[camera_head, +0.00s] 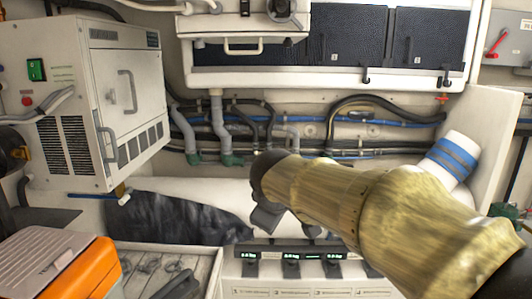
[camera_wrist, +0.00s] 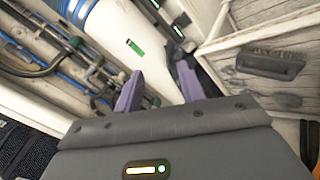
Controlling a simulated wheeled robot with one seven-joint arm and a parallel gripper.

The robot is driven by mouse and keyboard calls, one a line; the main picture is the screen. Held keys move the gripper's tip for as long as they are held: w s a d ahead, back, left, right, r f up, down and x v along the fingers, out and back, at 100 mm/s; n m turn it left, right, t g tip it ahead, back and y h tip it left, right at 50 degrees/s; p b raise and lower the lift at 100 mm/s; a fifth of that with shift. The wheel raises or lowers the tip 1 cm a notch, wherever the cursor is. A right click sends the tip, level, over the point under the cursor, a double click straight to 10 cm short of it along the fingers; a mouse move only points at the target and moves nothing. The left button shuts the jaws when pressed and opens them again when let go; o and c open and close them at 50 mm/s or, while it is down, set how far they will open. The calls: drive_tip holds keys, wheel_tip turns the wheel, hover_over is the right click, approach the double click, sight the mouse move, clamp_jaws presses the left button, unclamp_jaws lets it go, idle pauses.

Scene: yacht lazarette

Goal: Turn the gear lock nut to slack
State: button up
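I cannot single out the gear lock nut in either view. My gripper (camera_head: 268,216) is in the middle of the head view, in front of the white back wall and above the panel with small green displays; my arm hides what lies behind it. In the wrist view my gripper (camera_wrist: 159,88) shows two purple fingers standing apart, with only a pale surface seen between them. No object is seen held. A black round knob (camera_head: 283,9) sits on a white box at the top of the head view, well above my gripper.
A white cabinet (camera_head: 92,95) stands at the left. An orange case (camera_head: 85,272) and a pale wooden tray (camera_head: 205,268) lie at lower left. Pipes and cables (camera_head: 235,112) run along the back wall. A display panel (camera_head: 290,258) is below my gripper. Dark overhead panels (camera_head: 340,36) hang above.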

drive_tip(key=s+d+f+m+g, duration=0.2)
drive_tip(key=s+d+f+m, duration=0.2)
drive_tip(key=f, duration=0.4)
drive_tip(key=s+d+f+m+g, duration=0.1)
drive_tip(key=s+d+f+m, duration=0.2)
drive_tip(key=s+f, duration=0.4)
drive_tip(key=s+d+f+m+g, duration=0.2)
drive_tip(key=s+d+f+m, duration=0.2)
drive_tip(key=f, duration=0.5)
drive_tip(key=shift+s+d+f+m+g, duration=0.3)
drive_tip(key=shift+s+d, duration=0.45)
drive_tip(key=shift+d, duration=0.35)
